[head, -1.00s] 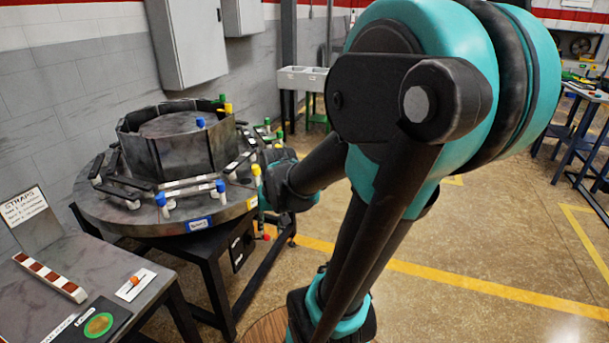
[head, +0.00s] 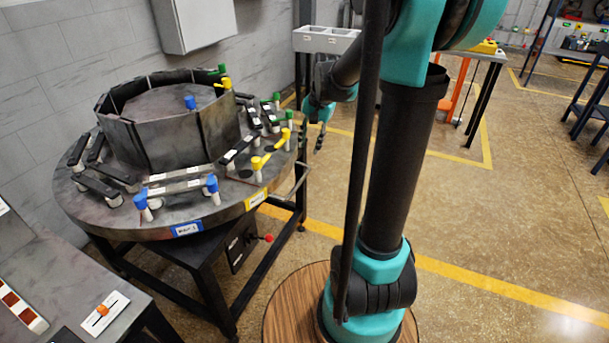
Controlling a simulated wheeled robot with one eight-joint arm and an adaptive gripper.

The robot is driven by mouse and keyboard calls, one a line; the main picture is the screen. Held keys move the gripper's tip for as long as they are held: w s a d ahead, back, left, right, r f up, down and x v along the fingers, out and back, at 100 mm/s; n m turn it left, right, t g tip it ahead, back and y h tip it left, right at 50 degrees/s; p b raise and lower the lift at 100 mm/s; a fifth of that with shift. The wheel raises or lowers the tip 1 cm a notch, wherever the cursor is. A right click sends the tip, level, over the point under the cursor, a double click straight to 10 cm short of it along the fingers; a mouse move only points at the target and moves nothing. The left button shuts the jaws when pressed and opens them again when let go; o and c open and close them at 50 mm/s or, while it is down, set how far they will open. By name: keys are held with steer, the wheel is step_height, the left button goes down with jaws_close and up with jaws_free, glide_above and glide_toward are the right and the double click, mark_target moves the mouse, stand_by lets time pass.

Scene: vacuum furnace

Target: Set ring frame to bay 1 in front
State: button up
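The ring frame (head: 118,222) is a round grey metal ring on a dark stand at the left of the head view. A blue label (head: 187,229), apparently for bay 1, is on its rim and faces the near side. A yellow label (head: 256,200) is further right on the rim. Blue, yellow and green capped posts and dark straps stand on the ring around a panelled drum (head: 160,140). My gripper (head: 320,140) is beyond the ring's right edge, pointing down and seemingly clear of it. Its fingers are small and dark, so their opening cannot be made out.
A grey bench (head: 60,290) with a striped strip and an orange-knobbed switch (head: 102,314) is at the near left. A box with a red knob (head: 267,238) hangs under the ring. A grey wall and cabinet are behind. The floor at right is largely clear.

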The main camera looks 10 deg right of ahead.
mark_target(301, 180)
steer(key=a+f, duration=0.1)
steer(key=f, duration=0.4)
steer(key=w+f, duration=0.1)
steer(key=f, duration=0.4)
steer(key=a+f, duration=0.1)
steer(key=f, duration=0.4)
steer(key=shift+w+a, duration=0.3)
steer(key=shift+w, duration=0.1)
jaws_close()
